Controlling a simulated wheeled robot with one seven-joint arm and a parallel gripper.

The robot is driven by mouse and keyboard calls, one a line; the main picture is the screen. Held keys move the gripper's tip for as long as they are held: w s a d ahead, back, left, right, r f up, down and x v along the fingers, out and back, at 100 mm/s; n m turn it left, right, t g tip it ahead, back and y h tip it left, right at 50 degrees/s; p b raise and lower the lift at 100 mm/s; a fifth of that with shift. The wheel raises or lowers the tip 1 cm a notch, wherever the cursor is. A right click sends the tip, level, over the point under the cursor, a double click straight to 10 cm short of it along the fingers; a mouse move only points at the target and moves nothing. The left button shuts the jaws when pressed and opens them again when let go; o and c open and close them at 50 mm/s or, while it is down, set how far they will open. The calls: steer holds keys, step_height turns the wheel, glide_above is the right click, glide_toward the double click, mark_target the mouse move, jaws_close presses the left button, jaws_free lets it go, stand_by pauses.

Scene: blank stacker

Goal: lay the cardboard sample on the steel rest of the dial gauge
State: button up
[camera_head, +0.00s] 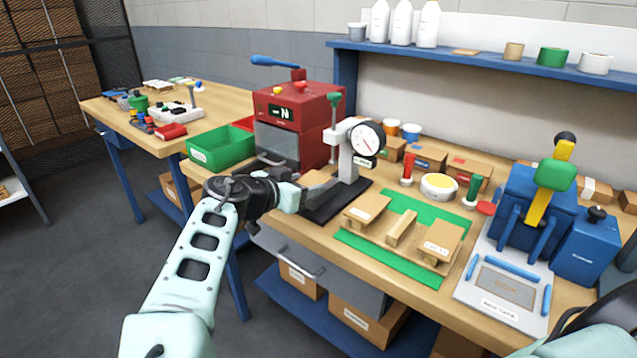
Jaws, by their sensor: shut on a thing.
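The dial gauge (367,139) has a round white face on a grey stand with a green-topped lever, over a dark base plate (337,203). My gripper (303,198) reaches in from the left, low beside the stand and over the left part of the base. It is shut on a small tan piece, which looks like the cardboard sample (319,187). The sample's far end is close to the gauge's stand. The steel rest cannot be made out clearly behind the gripper and sample. I cannot tell whether the sample touches it.
A red machine (298,120) and a green bin (219,148) stand behind my arm. Right of the gauge, a green mat (358,243) carries cardboard pieces (437,241). A blue press with a yellow lever (540,205) stands further right. Small boxes line the back.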

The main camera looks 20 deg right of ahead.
mark_target(319, 176)
steer(key=w+d, duration=0.2)
steer(key=d, duration=0.1)
steer(key=w+d, duration=0.1)
steer(key=shift+d+p, duration=0.3)
steer(key=shift+p, duration=0.1)
steer(key=shift+f+p, duration=0.5)
steer(key=shift+f, duration=1.3)
steer(key=shift+f, duration=0.1)
steer(key=o, duration=0.9)
steer(key=shift+r, duration=0.2)
steer(key=shift+s+a, duration=0.1)
steer(key=shift+a, duration=0.2)
steer(key=b+v, duration=0.2)
steer(key=v, duration=0.9)
steer(key=shift+s+r, duration=0.1)
steer(key=shift+r, duration=0.1)
